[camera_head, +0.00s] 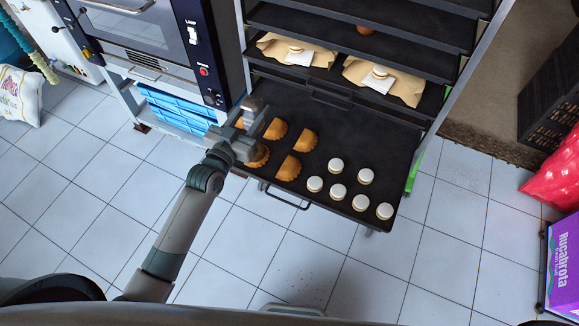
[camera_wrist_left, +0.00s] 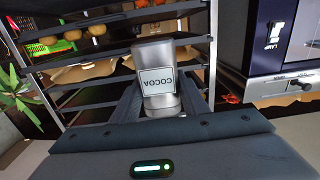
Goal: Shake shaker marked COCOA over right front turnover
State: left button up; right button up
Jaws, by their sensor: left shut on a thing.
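My left gripper (camera_head: 246,128) is shut on the grey metal shaker (camera_head: 254,104), over the left part of the pulled-out black tray (camera_head: 330,121). In the left wrist view the shaker (camera_wrist_left: 156,75) sits between the fingers; its white COCOA label reads upside down while the oven's lettering reads upright, so it looks inverted. Several golden half-round turnovers lie on the tray's left side. The right front turnover (camera_head: 289,168) is in clear view, to the right of and below the gripper in the picture. The gripper and arm partly hide the left turnovers. My right gripper is not in view.
Several white-topped round pastries (camera_head: 338,191) fill the tray's right front. Rack shelves above hold brown paper (camera_head: 410,82) with pastries. An oven (camera_head: 190,40) stands left of the rack, blue crates (camera_head: 180,105) below it. The tiled floor in front is clear.

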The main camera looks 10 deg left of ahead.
pick_arm(q)
jog(key=shift+d+f, duration=0.15)
jog(key=shift+d, duration=0.05)
jog(key=s+d+f+m+b, duration=0.3)
jog(key=d+m, duration=0.4)
jog(key=m, duration=0.3)
jog(key=f+b, duration=0.1)
jog(key=b, duration=0.1)
jog(key=shift+d+f+b, duration=0.25)
jog(key=shift+b, duration=0.1)
